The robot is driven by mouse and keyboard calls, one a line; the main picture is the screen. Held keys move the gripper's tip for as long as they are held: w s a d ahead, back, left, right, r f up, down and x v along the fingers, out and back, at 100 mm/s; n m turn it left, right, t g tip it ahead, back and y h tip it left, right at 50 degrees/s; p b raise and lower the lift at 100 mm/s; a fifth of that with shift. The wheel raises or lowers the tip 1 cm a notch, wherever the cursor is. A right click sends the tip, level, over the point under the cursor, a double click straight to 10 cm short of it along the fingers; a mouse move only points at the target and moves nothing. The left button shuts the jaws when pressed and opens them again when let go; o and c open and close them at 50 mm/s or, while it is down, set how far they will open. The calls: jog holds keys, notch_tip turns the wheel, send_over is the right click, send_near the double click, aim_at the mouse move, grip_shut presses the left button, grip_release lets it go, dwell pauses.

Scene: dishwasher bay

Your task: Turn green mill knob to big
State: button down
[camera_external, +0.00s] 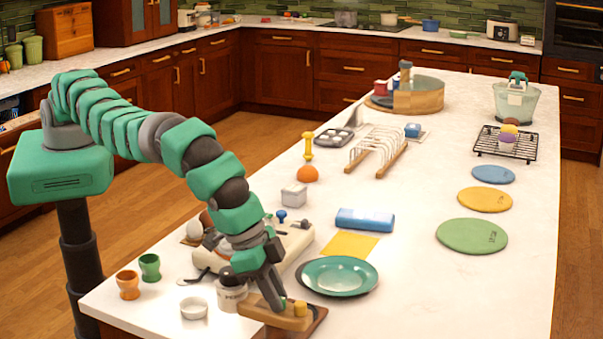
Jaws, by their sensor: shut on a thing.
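My gripper (278,302) reaches down at the front of the counter. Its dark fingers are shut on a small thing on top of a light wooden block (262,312). The thing between the fingers is mostly hidden, and its green colour and any size marks cannot be made out; by its place, it is a knob on the block. A yellow knob (300,309) stands on the block just right of the fingers.
A white lettered jar (231,299) with a dark top stands close left of my gripper. A green plate (340,277) lies close behind right. A white bowl (193,308), orange cup (128,285) and green cup (150,267) stand left. The counter's right front is clear.

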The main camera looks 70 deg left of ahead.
jog(key=c, duration=1.3)
grip_release()
jog(key=shift+a, duration=0.1)
jog(key=shift+r+b, duration=0.1)
jog(key=shift+b, duration=0.9)
jog(key=shift+s+r+b, duration=0.15)
jog(key=shift+r+b, duration=0.05)
jog(key=shift+b, duration=0.3)
jog(key=b, duration=0.1)
jog(key=r+b, duration=0.1)
jog(key=shift+s+a+r+b, duration=0.1)
jog(key=shift+s+a+b, duration=0.05)
jog(key=shift+a+b, duration=0.15)
jog(key=b+v, duration=0.2)
jog(key=v, duration=0.9)
jog(key=shift+s+r+b, duration=0.2)
jog(key=shift+r+b, duration=0.1)
jog(key=shift+b, duration=0.05)
